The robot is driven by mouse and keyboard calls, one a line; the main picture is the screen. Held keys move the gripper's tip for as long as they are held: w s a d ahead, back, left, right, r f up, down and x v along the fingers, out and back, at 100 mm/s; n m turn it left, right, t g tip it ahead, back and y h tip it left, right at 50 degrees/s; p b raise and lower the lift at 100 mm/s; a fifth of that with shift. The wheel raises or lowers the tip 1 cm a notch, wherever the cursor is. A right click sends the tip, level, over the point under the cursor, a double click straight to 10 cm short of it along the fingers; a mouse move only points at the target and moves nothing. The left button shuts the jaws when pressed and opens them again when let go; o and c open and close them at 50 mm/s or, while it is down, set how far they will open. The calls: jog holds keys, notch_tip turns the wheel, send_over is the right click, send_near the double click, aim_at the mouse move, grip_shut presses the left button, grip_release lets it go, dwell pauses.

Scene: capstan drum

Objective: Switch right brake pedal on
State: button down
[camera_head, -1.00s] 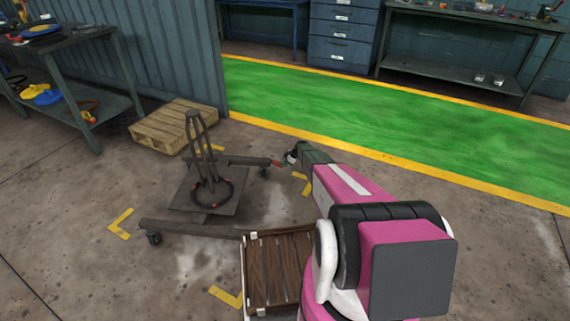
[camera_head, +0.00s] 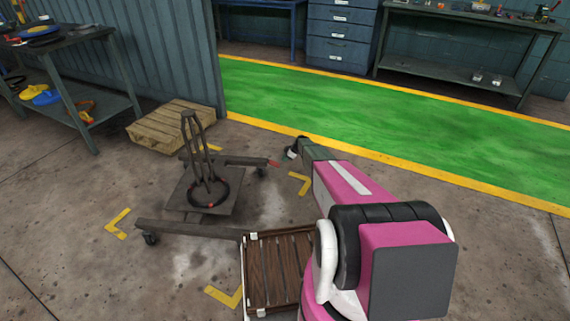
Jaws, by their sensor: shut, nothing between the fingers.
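A dark wheeled frame (camera_head: 180,229) stands on the floor left of centre, with a caster at the end of each visible leg. A small red brake pedal (camera_head: 273,163) sits at the right end of its far leg, above the far right caster (camera_head: 262,172). My gripper (camera_head: 291,154) is small in view, just right of the red pedal and close to it. Its fingers look shut and nothing shows between them. Whether it touches the pedal cannot be told. The pedal's tilt is too small to read.
The frame carries a square plate (camera_head: 178,202) with upright dark rods and a ring. A dark slatted wooden platform (camera_head: 272,273) is in front, beside my arm. A wooden pallet (camera_head: 165,128) lies behind. Yellow corner marks (camera_head: 118,224) surround the frame. The green lane (camera_head: 400,130) behind is clear.

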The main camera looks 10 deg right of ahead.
jog(key=s+d+r, duration=0.2)
jog(key=d+r, duration=0.3)
jog(key=d, duration=0.2)
jog(key=shift+d, duration=0.1)
jog(key=s+a+r+m+h, duration=0.2)
jog(key=s+r+m, duration=0.3)
jog(key=s+r, duration=0.6)
jog(key=s+a+r+m+g+h, duration=0.1)
jog(key=s+a+r+m, duration=0.4)
jog(key=s, duration=2)
jog(key=s+a+r+m+g+h, duration=0.1)
jog(key=s+a+r+m+h, duration=0.3)
jog(key=s+r, duration=1.4)
jog(key=shift+s+m, duration=0.25)
jog(key=shift+m, duration=0.25)
